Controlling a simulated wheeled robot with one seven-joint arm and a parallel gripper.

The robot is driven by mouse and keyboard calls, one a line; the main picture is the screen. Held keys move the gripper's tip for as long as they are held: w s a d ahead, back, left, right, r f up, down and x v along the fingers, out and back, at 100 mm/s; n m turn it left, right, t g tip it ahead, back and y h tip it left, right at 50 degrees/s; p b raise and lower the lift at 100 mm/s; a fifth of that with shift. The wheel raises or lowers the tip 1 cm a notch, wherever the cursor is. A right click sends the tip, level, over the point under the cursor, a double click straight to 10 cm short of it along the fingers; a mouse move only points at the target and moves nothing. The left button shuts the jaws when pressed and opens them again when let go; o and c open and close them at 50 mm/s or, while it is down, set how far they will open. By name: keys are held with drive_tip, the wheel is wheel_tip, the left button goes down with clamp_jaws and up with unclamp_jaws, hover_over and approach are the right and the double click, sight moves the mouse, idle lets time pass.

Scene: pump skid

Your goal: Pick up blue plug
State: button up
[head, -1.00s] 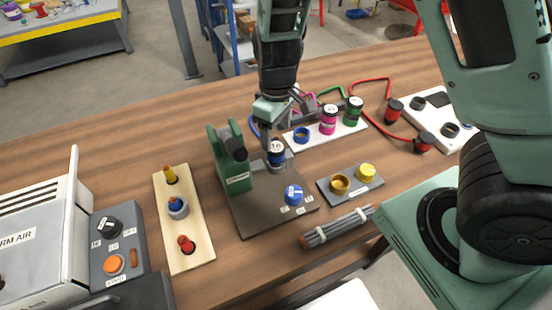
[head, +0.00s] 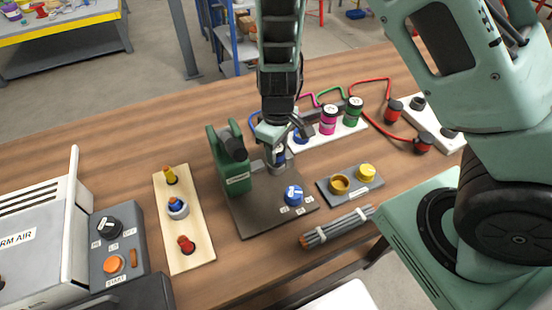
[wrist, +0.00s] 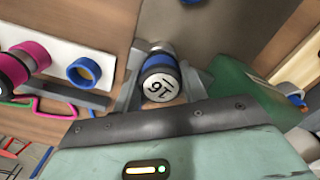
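The blue plug (wrist: 160,78) is a short cylinder with a blue band and a pale top marked 16. It stands on the dark plate of the green fixture. In the head view its grey lower part (head: 278,158) shows below my gripper (head: 279,142), which hides its top. In the wrist view my gripper (wrist: 162,88) has one finger on each side of the plug. The fingers look open around it, and I cannot tell whether either touches it. A blue cap (head: 293,195) sits on the same plate, nearer the front.
The green upright block (head: 230,162) stands close to the left of my gripper. Behind and right is a white rack (head: 315,135) with a blue ring (wrist: 83,71), a magenta plug (head: 328,120) and a green plug (head: 353,111). A grey holder with yellow parts (head: 352,187) lies front right.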

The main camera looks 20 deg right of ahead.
drive_tip(key=shift+r, duration=0.1)
drive_tip(key=shift+c, duration=0.4)
drive_tip(key=shift+r, duration=0.3)
wheel_tip(320, 180, up, 9)
drive_tip(key=shift+r+p, duration=0.1)
drive_tip(key=shift+p, duration=0.35)
drive_tip(key=shift+w, duration=0.1)
